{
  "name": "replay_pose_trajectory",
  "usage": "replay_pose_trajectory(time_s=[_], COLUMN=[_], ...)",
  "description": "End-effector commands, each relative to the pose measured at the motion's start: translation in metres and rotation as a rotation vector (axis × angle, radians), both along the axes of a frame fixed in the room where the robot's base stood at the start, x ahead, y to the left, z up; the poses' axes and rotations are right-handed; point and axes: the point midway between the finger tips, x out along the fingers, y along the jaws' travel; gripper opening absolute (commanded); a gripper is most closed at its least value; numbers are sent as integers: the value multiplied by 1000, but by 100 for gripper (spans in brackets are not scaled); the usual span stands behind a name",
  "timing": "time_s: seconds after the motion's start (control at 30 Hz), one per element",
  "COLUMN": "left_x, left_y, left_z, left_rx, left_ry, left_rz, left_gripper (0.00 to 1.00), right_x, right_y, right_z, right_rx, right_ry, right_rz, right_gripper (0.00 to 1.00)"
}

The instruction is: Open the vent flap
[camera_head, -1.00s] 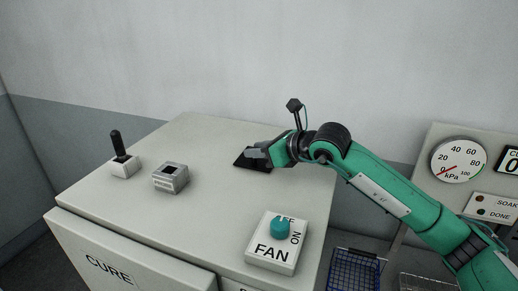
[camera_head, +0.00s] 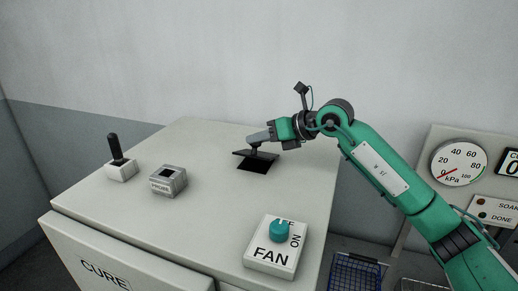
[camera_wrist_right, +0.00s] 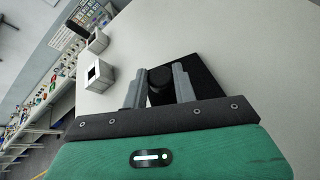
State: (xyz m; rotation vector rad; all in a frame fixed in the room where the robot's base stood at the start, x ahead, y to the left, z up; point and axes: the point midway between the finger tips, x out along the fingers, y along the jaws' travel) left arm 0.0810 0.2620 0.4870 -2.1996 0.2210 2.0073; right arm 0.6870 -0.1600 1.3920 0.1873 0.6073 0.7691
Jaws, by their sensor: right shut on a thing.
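The black vent flap (camera_head: 243,153) is on top of the pale cabinet, toward its back right. The flap is tilted up, and a dark opening (camera_head: 257,166) shows below it. My right gripper (camera_head: 254,140) is shut on the flap's dark knob, above the cabinet top. In the right wrist view the round black knob (camera_wrist_right: 159,77) sits between the two grey fingers of the gripper (camera_wrist_right: 157,84), with the black flap or opening (camera_wrist_right: 206,78) behind; I cannot tell which part is which there. My left gripper is not in view.
On the cabinet top (camera_head: 205,205) stand a black lever on a white base (camera_head: 118,160), a grey socket block (camera_head: 168,181) and a FAN switch with a teal knob (camera_head: 279,231). A gauge panel (camera_head: 459,162) and a blue basket (camera_head: 356,270) are at the right.

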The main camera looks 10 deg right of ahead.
Motion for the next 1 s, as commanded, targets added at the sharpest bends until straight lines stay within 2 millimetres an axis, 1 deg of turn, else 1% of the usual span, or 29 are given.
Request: replay_pose_trajectory(time_s=[0.2, 0.47, 0.73, 1.0], left_x=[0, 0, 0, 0], left_y=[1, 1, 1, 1], left_z=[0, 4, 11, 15], left_rx=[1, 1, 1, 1], left_ry=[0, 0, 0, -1], left_rz=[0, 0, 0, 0], left_gripper=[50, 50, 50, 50], right_x=[16, 34, 54, 73], right_y=[-10, -23, -36, -49], right_z=[12, 19, 21, 15], right_rx=[118, 256, 400, 538], right_ry=[172, 378, 590, 797], right_rz=[-2, -2, -2, -3], right_gripper=[0, 0, 0, 0])
